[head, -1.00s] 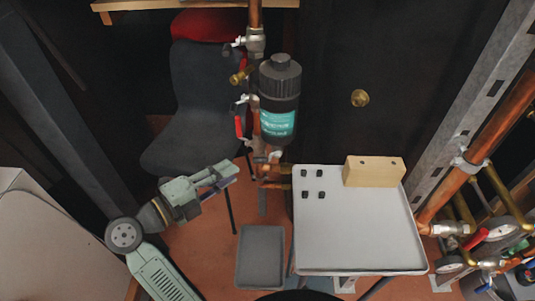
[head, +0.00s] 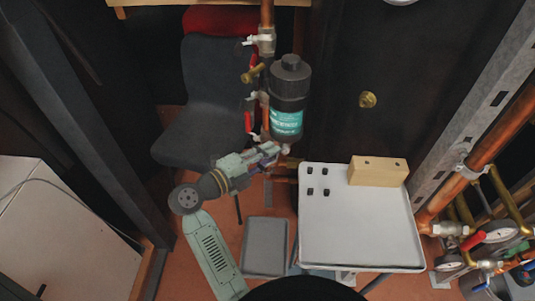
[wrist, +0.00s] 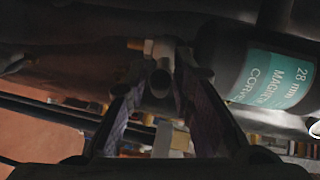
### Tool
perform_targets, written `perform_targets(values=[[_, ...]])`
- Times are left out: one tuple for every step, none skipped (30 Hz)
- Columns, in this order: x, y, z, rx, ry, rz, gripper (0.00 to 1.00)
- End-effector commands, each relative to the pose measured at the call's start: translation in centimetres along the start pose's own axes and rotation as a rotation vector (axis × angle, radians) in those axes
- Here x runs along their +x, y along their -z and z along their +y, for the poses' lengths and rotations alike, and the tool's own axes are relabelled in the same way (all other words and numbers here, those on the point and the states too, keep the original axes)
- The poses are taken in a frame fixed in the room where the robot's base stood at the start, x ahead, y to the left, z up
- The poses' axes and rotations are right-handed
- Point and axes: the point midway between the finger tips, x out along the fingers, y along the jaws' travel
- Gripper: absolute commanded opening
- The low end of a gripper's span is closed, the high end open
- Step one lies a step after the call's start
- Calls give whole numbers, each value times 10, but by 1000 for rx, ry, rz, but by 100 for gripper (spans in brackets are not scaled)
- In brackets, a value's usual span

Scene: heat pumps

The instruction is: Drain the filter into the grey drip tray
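The filter (head: 289,88) is a black canister with a teal label, upright on the copper pipe. Its labelled side also shows in the wrist view (wrist: 272,75). The grey drip tray (head: 265,245) lies on the floor below it, left of the white table. My gripper (head: 282,150) is just under the filter's lower end. In the wrist view my gripper (wrist: 158,88) has its two purple-padded fingers apart. A round metal drain fitting (wrist: 160,80) appears between or just beyond the fingertips; I cannot tell whether they touch it. The tray's inside looks empty.
A white table (head: 360,235) stands right of the tray, with several small black caps (head: 318,181) and a wooden block (head: 378,171). A red-handled valve (head: 248,122) sits left of the filter. A dark chair (head: 210,90) stands behind.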

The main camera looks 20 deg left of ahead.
Motion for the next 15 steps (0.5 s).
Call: perform_targets(values=[[0, 0, 0, 0, 0, 0, 22], [0, 0, 0, 0, 0, 0, 22], [0, 0, 0, 0, 0, 0, 22], [0, 0, 0, 0, 0, 0, 20], [0, 0, 0, 0, 0, 0, 18], [0, 0, 0, 0, 0, 0, 16], [0, 0, 0, 0, 0, 0, 14], [0, 0, 0, 0, 0, 0, 12], [0, 0, 0, 0, 0, 0, 9], [0, 0, 0, 0, 0, 0, 7], [0, 0, 0, 0, 0, 0, 5], [0, 0, 0, 0, 0, 0, 2], [0, 0, 0, 0, 0, 0, 0], [0, 0, 0, 0, 0, 0, 0], [0, 0, 0, 0, 0, 0, 0]])
